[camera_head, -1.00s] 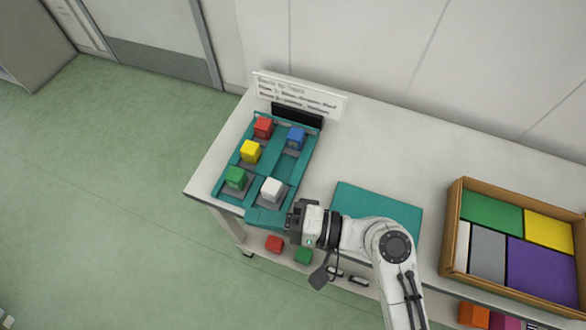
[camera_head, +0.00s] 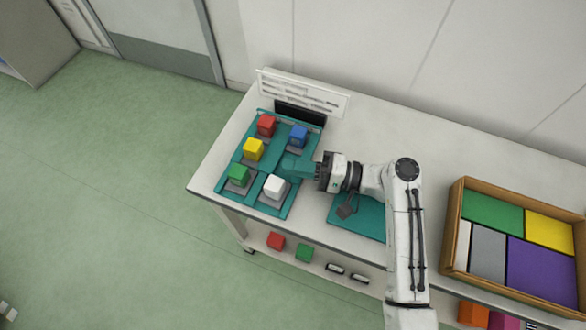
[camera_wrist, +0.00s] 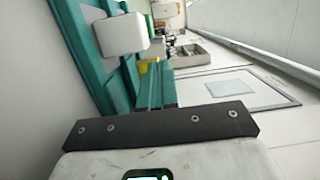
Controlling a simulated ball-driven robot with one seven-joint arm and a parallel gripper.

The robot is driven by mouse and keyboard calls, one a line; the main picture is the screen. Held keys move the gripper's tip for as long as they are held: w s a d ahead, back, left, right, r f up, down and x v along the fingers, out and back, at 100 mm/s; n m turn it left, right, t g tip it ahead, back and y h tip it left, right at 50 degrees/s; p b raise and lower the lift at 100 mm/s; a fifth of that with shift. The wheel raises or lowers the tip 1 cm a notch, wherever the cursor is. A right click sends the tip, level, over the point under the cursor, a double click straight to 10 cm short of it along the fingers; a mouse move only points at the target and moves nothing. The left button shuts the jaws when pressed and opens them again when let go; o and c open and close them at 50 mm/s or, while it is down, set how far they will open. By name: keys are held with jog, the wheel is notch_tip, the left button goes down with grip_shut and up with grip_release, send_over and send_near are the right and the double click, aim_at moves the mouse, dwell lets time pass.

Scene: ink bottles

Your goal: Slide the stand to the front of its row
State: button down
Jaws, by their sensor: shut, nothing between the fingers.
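A teal two-row tray (camera_head: 222,190) holds colored blocks on grey stands. In the head view's right row, a white block (camera_head: 274,187) sits on a grey stand (camera_head: 269,200) near the front, and a blue block (camera_head: 298,136) is at the back. The left row holds red (camera_head: 266,125), yellow (camera_head: 253,149) and green (camera_head: 238,175) blocks. My gripper (camera_head: 288,166) is shut and empty, its teal fingers over the right row between the blue and white blocks. Contact with the white block's stand cannot be told. The white block also shows in the wrist view (camera_wrist: 122,34), beside the fingers (camera_wrist: 155,90).
A white sign (camera_head: 305,93) stands behind the tray. A teal mat (camera_head: 350,218) lies under my arm. A wooden box (camera_head: 457,225) with colored panels is at right. Red (camera_head: 276,241) and green (camera_head: 304,253) blocks sit on the lower shelf.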

aim_at(275, 188)
jog(key=shift+s+a+f+p, duration=0.1)
jog(key=shift+s+a+p, duration=0.1)
jog(key=shift+s+p, duration=0.2)
jog(key=shift+s+a+p, duration=0.3)
jog(key=shift+s+p, duration=0.1)
jog(key=shift+s, duration=0.45)
jog(key=shift+w, duration=0.15)
